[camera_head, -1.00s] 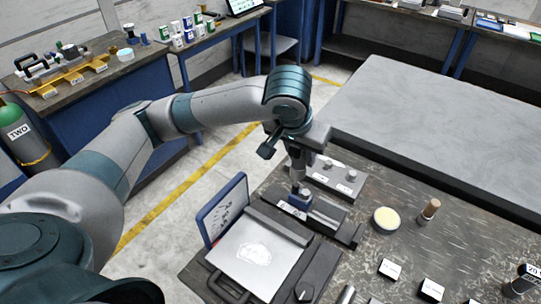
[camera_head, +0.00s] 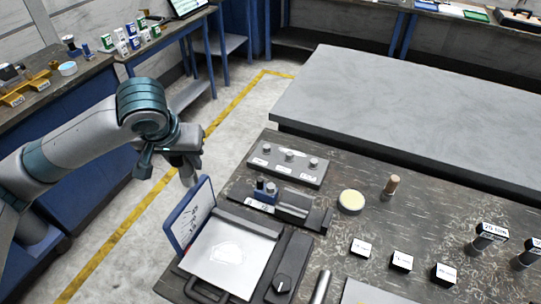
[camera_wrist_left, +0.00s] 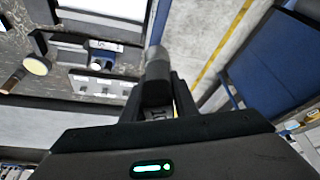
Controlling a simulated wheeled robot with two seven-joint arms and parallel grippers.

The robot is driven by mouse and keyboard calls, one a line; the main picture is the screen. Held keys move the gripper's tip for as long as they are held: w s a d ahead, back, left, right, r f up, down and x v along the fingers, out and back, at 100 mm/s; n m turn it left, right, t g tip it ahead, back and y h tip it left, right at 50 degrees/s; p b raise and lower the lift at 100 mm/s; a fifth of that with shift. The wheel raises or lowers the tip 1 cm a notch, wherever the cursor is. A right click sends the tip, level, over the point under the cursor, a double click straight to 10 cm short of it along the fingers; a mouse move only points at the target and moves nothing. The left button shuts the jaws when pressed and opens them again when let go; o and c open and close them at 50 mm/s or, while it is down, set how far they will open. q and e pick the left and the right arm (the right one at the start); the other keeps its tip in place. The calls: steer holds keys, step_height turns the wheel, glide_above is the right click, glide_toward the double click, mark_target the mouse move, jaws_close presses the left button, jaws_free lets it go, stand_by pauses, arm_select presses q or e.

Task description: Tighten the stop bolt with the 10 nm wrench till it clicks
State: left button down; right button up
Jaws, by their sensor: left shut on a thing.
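My left gripper (camera_head: 186,158) is shut on a grey cylindrical tool (camera_head: 189,177), held off the table's left edge, over the floor. Its grey end and dark body (camera_wrist_left: 157,80) show between the fingers in the left wrist view. No label on it is readable, so I cannot tell whether it is the 10 Nm wrench. A dark fixture (camera_head: 290,205) with a blue clamp block (camera_head: 265,190) and small metal posts lies on the table, right of the gripper and apart from it. The stop bolt cannot be made out clearly. My right gripper is not in view.
A grey block (camera_head: 302,172) with three knobs stands behind the fixture. A blue-framed panel (camera_head: 186,222) rises beside a silver plate (camera_head: 228,255). A yellow-topped dish (camera_head: 350,201), a wooden-handled piece (camera_head: 391,186), labelled blocks (camera_head: 402,260) and a labelled upright tool (camera_head: 490,235) stand right.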

arm_select(q)
steer(key=shift+d, duration=0.1)
steer(key=shift+w+d+m+p, duration=0.3)
steer(key=shift+w+d+m, duration=0.1)
steer(key=shift+d, duration=0.1)
steer(key=w+d+f+m+g+h+p, duration=0.1)
steer(key=w+d+f+m+p, duration=0.1)
steer(key=d+m, duration=0.2)
steer(key=w+d+f+m+g+h+p, duration=0.1)
steer(key=w+d+f+m+h+p, duration=0.1)
steer(key=d, duration=0.7)
steer(key=w+d+f+m+h+p, duration=0.1)
steer(key=w+d+f+m+p, duration=0.1)
steer(key=d+m, duration=0.4)
steer(key=shift+w+d+m+g+p, duration=0.15)
steer(key=shift+w+m+g+p, duration=0.25)
steer(key=shift+w+m+p, duration=0.25)
steer(key=shift+s+r, duration=0.1)
steer(key=shift+s, duration=0.05)
steer(key=shift+f+b, duration=0.3)
steer(key=shift+f, duration=2.25)
steer(key=shift+p, duration=0.3)
